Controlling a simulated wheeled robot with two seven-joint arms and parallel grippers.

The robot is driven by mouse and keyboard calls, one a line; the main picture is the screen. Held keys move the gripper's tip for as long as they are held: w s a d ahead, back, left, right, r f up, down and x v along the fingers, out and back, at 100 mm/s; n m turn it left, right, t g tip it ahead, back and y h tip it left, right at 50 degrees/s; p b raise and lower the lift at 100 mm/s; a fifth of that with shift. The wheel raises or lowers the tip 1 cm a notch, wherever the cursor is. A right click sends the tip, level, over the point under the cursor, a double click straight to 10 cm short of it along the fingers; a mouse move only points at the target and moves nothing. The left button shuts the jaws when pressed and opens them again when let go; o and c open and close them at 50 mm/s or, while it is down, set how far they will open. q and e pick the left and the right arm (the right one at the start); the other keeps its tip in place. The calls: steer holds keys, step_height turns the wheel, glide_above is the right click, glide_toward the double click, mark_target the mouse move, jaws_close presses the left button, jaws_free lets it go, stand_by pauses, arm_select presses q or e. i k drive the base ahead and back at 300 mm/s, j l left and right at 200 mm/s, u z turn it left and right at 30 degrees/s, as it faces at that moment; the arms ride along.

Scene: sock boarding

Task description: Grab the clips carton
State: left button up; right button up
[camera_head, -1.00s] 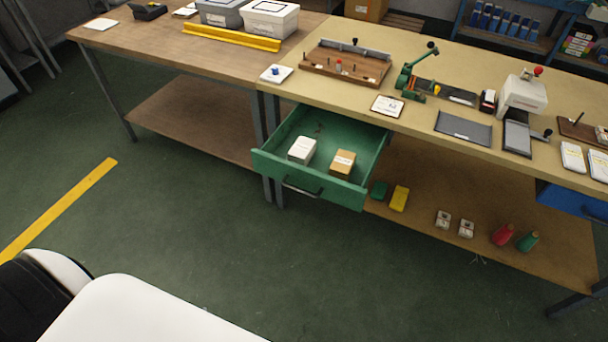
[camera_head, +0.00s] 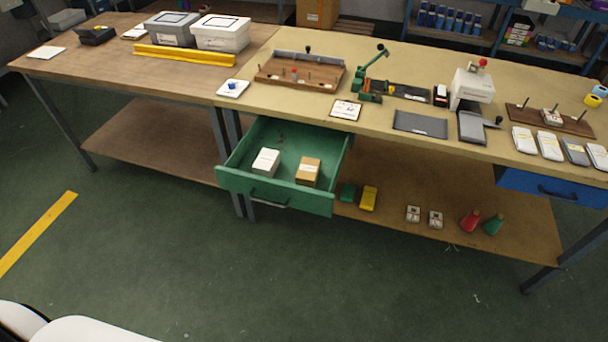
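An open green drawer (camera_head: 275,196) sticks out from under the workbench. Two small cartons lie in it, apart from each other. One is a white carton (camera_head: 266,161) on the left, the other a brown carton (camera_head: 308,171) with a pale label on the right. The print on them is too small to read, so I cannot tell which is the clips carton. Neither of my grippers is in view.
A lower shelf (camera_head: 400,190) holds small items. A closed blue drawer (camera_head: 550,187) is at the right. The floor (camera_head: 300,270) ahead is clear.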

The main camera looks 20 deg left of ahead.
mark_target(307, 175)
steer(key=i+j+z, duration=0.2)
steer(key=j, duration=0.5)
steer(key=j+z, duration=0.2)
steer(key=j, duration=0.5)
